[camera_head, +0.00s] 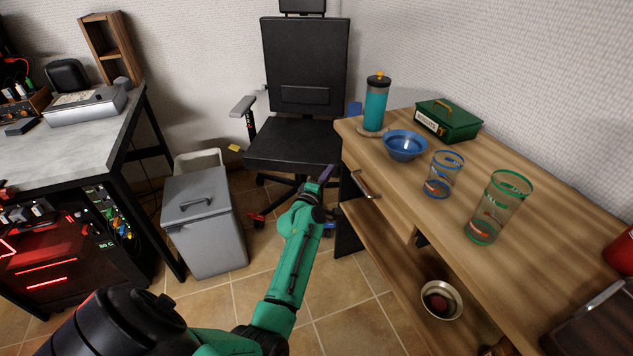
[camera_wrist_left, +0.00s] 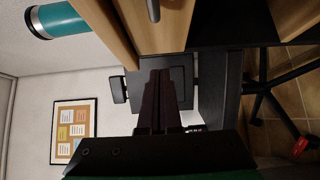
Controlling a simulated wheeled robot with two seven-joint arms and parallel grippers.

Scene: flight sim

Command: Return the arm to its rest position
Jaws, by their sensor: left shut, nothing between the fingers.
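My left arm is green and reaches forward from the bottom of the head view. My left gripper (camera_head: 326,174) is at its far end, beside the left end of the wooden desk (camera_head: 560,208) and in front of the black office chair (camera_head: 297,141). In the left wrist view the two dark fingers of the left gripper (camera_wrist_left: 167,78) lie together, shut with nothing between them. The drawer handle (camera_head: 366,184) is just to the right of the gripper, apart from it. My right gripper is not in view.
The desk bears a teal tumbler (camera_head: 375,108), a blue bowl (camera_head: 405,145), a green box (camera_head: 447,120) and two glasses (camera_head: 441,175). A bowl (camera_head: 441,300) sits on the lower shelf. A grey bin (camera_head: 202,222) stands left of the arm. Tiled floor between is partly free.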

